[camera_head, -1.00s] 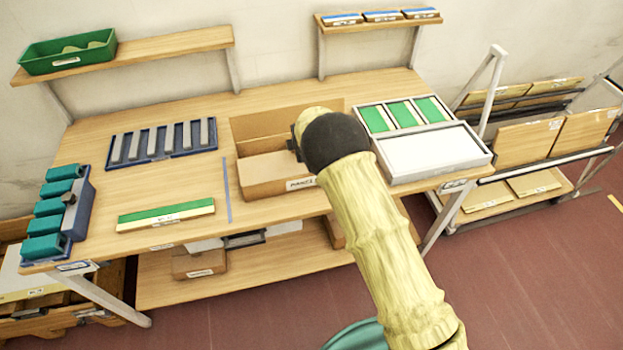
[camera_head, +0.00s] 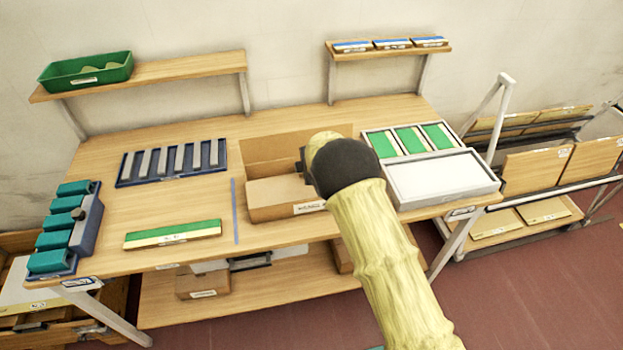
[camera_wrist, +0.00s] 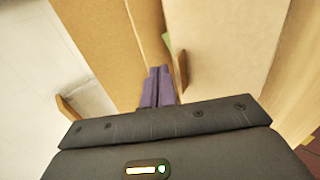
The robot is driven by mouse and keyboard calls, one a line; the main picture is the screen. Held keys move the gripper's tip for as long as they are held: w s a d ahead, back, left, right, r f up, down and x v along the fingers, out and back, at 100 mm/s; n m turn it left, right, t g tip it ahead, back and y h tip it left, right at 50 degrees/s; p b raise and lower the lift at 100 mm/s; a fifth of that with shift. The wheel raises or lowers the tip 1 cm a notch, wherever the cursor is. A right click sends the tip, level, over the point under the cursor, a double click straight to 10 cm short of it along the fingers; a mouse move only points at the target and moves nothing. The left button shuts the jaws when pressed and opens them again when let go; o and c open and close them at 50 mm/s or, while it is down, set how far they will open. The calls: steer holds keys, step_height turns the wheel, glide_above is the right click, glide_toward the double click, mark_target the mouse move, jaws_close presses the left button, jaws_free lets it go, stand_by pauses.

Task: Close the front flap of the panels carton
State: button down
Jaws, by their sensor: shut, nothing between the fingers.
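The panels carton (camera_head: 262,214) stands on the workbench, its label on the front wall. Its tall back flap (camera_head: 270,149) stands up behind. A pale cardboard panel (camera_head: 278,190) lies across the front part of its top; I cannot tell whether it is the front flap. My gripper (camera_wrist: 157,87) is shut and empty; its purple fingers show in the wrist view between a brown cardboard sheet (camera_wrist: 105,40) and a paler one (camera_wrist: 225,50). In the head view my arm hides the fingertips and the carton's right end. I cannot tell whether the fingers touch cardboard.
Right of the carton is a white tray (camera_head: 487,187) with green panels behind it. Left are a blue rack (camera_head: 127,178) of grey bars, a green-and-cream strip (camera_head: 172,233) and a teal-block fixture (camera_head: 88,232). Shelves stand behind. Bare bench lies left of the carton.

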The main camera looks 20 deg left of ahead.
steer(key=shift+r, duration=0.45)
steer(key=shift+r, duration=0.1)
steer(key=shift+r+p, duration=0.25)
steer(key=shift+p, duration=0.15)
step_height(320, 180, up, 13)
steer(key=s+d, duration=0.2)
steer(key=shift+s, duration=0.25)
